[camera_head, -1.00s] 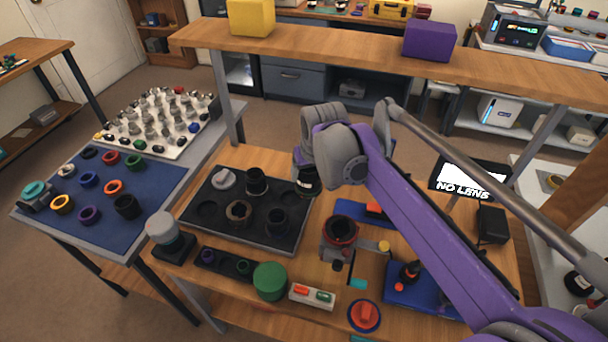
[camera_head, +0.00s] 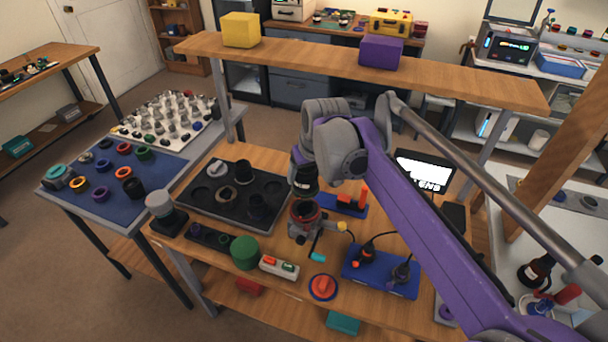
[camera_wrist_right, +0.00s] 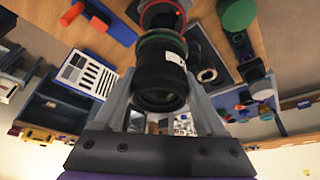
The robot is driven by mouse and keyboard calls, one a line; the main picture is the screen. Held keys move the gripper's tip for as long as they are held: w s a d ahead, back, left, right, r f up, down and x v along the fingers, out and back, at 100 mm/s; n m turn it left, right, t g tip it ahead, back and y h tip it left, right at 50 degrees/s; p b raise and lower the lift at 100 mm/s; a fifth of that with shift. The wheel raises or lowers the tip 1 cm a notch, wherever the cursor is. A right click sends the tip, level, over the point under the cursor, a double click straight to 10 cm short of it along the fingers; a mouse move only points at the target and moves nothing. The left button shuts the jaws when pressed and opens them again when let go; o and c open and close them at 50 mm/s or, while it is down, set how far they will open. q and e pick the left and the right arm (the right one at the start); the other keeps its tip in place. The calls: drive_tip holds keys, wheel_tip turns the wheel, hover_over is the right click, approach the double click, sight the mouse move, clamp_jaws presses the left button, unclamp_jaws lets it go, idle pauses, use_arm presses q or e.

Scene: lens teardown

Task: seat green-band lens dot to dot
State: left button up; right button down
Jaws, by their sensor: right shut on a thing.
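My right gripper (camera_head: 304,160) is shut on a black lens (camera_head: 305,182). In the right wrist view the lens (camera_wrist_right: 160,82) sits between the two fingers, with a green band (camera_wrist_right: 161,40) around its far end and a small white label on its side. Just beyond that end is the mount (camera_wrist_right: 161,10) with a red ring. In the head view the lens hangs close above the mount (camera_head: 304,214), whose red-rimmed opening faces up. I cannot tell whether they touch. My left gripper is not in view.
A black tray (camera_head: 196,198) with several lens parts lies left of the mount. A green cylinder (camera_head: 245,252), a red knob (camera_head: 323,286) and a blue base (camera_head: 380,275) stand in front. A screen (camera_head: 424,172) behind is partly hidden by my arm.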

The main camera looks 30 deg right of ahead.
drive_tip(key=shift+b+x, duration=0.55)
drive_tip(key=shift+x, duration=0.3)
drive_tip(key=f, duration=0.1)
drive_tip(key=f+b, duration=0.2)
drive_tip(key=shift+s+f, duration=0.1)
drive_tip(key=shift+s, duration=0.2)
drive_tip(key=shift+a+f+b, duration=0.1)
drive_tip(key=shift+f+b, duration=0.2)
drive_tip(key=shift+f, duration=0.3)
drive_tip(key=shift+f, duration=0.85)
idle(1.7)
unclamp_jaws()
